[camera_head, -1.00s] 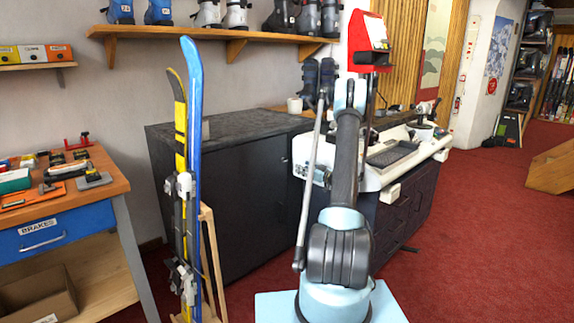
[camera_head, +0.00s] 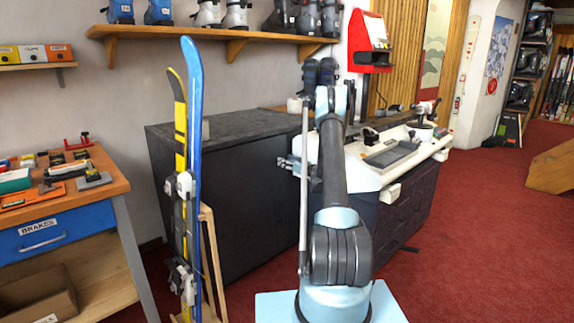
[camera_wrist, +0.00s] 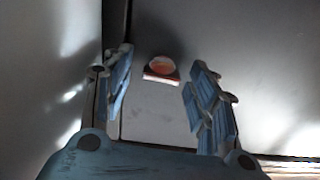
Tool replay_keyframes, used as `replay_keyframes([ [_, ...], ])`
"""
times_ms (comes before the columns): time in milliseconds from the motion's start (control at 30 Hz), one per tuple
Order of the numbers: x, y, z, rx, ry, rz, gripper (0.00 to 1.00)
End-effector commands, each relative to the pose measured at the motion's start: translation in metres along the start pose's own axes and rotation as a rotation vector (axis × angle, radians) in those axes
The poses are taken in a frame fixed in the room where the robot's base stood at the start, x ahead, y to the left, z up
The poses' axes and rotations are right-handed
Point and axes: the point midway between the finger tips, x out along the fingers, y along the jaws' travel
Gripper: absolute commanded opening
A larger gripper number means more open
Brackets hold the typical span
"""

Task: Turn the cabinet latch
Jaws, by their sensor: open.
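The latch (camera_wrist: 160,69) is a small piece with an orange-red rounded face and a pale lower edge. It sits on the grey cabinet front in the wrist view. My gripper (camera_wrist: 162,80) is open, with one blue ribbed finger on each side of the latch and a visible gap to each. Whether the fingertips reach its depth I cannot tell. In the head view, my gripper (camera_head: 291,165) is at the right side of the dark cabinet's front (camera_head: 240,190). The latch is too small or hidden to make out there.
A blue ski (camera_head: 193,130) and a yellow ski (camera_head: 181,130) stand upright in front of the cabinet, left of my gripper. A white-topped workbench (camera_head: 370,170) adjoins on the right. A tool table (camera_head: 110,180) stands at left. Red carpet is open at right.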

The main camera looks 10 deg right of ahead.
Motion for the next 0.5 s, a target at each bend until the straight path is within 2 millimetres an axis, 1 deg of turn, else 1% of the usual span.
replay_keyframes([
  [233, 0.0007, -0.0001, 0.0000, 0.000, 0.000, 0.000, 0.53],
  [267, 0.0006, -0.0001, 0.0000, 0.000, 0.000, 0.000, 0.49],
  [300, 0.0006, -0.0001, 0.0001, 0.000, 0.000, 0.000, 0.40],
  [367, 0.0005, -0.0001, 0.0001, 0.000, 0.000, 0.000, 0.26],
  [400, 0.0005, -0.0002, 0.0000, 0.000, 0.000, 0.000, 0.17],
  [433, 0.0005, -0.0001, 0.0000, 0.000, 0.000, 0.000, 0.10],
  [500, 0.0005, 0.0002, 0.0000, 0.000, 0.000, 0.000, 0.09],
])
